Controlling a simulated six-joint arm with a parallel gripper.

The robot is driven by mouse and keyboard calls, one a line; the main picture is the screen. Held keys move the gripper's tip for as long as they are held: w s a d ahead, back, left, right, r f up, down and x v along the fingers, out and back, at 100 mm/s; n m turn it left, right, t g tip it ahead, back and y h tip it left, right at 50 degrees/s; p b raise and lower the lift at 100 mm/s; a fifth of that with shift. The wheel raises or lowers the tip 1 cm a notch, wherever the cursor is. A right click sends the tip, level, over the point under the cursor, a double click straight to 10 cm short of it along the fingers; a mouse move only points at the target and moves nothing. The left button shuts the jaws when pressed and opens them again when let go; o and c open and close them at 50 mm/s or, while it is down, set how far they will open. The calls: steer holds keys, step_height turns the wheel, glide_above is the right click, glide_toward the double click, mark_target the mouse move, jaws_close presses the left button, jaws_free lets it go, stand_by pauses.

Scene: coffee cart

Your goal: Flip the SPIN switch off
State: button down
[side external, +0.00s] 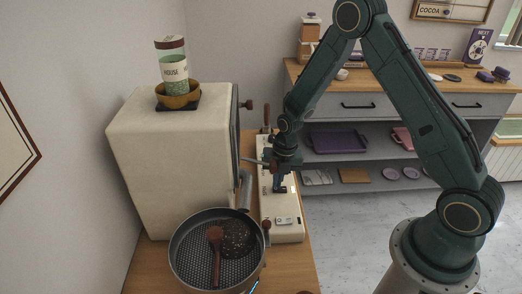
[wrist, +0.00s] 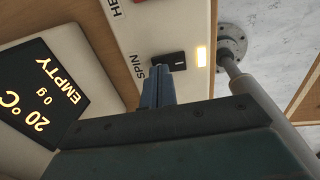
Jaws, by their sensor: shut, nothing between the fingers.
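The SPIN switch (wrist: 172,61) is a small black rocker on a cream panel (wrist: 140,25), beside the printed word SPIN in the wrist view. An amber light next to it (wrist: 201,57) is lit. My gripper (wrist: 163,76) has its fingers together, with the tips right at the switch and partly covering its lower edge; I cannot tell whether they touch it. In the side external view my gripper (side external: 279,187) points down over the long cream panel (side external: 289,234); the switch is too small and hidden to make out there.
A dark display (wrist: 38,98) reads 20°C, 0 g, EMPTY. The cream roaster (side external: 165,160) stands left of the panel, with a bowl (side external: 178,101) and jar on top. A round perforated pan (side external: 190,270) is at the front. A metal rod (wrist: 228,62) passes close beside the light.

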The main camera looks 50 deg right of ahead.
steer(key=shift+f, duration=0.4)
steer(key=shift+a, duration=0.1)
steer(key=shift+f, duration=0.2)
stand_by(0.4)
steer(key=shift+s+d+r, duration=0.2)
steer(key=shift+s+d, duration=0.3)
steer(key=shift+d, duration=0.05)
steer(key=shift+r, duration=0.2)
step_height(320, 180, up, 14)
steer(key=s+d, duration=0.1)
steer(key=shift+d+f, duration=0.15)
steer(key=shift+f, duration=0.05)
stand_by(0.7)
